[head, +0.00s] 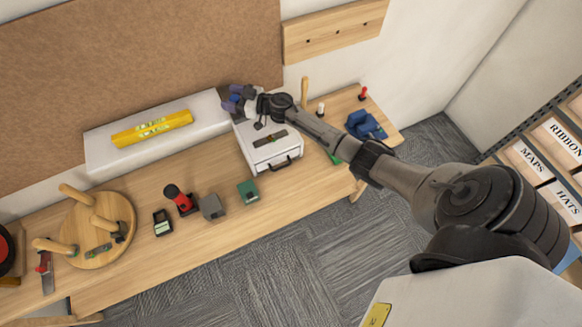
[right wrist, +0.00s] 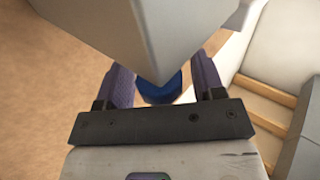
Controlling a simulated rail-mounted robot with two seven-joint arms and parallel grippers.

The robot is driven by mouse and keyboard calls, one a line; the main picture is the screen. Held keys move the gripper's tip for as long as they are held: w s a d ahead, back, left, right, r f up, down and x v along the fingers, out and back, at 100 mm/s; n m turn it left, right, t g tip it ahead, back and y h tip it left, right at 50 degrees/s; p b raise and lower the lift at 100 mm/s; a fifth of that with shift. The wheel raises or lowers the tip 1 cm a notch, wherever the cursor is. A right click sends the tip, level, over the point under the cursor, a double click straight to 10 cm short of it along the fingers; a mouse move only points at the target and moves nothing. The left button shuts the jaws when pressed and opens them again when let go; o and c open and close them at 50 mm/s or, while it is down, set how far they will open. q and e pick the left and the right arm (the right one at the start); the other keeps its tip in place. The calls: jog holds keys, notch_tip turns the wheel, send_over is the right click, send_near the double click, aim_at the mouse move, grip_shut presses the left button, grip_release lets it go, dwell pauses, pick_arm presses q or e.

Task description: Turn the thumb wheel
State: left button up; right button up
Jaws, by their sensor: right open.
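A blue round part (right wrist: 160,88), which looks like the thumb wheel, shows in the right wrist view beneath a large pale grey body (right wrist: 145,30) that hides much of it. My right gripper (right wrist: 160,76) is open, with one purple finger on each side of the blue part. I cannot tell whether the fingers touch it. In the head view my right gripper (head: 236,98) is over the back of the bench, near the right end of the white ledge; I cannot make out the wheel there. My left gripper is not in view.
A white case (head: 259,156) with a dark handle stands below my right wrist. A yellow level (head: 152,128) lies on the white ledge (head: 104,155). A green block (head: 248,192), a red-and-black tool (head: 180,199) and a blue vise (head: 365,126) are on the wooden bench (head: 120,277).

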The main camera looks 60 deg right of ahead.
jog(key=a+b+v, duration=0.1)
jog(key=v, duration=1.2)
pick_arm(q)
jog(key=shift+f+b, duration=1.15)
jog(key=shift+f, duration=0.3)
pick_arm(e)
jog(key=s+a+f+m+g+h, duration=0.2)
jog(key=s+a+f+g+h, duration=0.1)
jog(key=s, duration=0.5)
jog(key=s+a+f+m+g+h, duration=0.2)
jog(key=s+a+f+g+h, duration=0.2)
jog(key=s+a+f, duration=0.3)
jog(key=shift+s+a+f+m+h, duration=0.35)
jog(key=shift+s+a+h, duration=0.5)
jog(key=shift+a, duration=0.7)
jog(key=shift+s+r, duration=0.1)
jog(key=shift+s, duration=0.05)
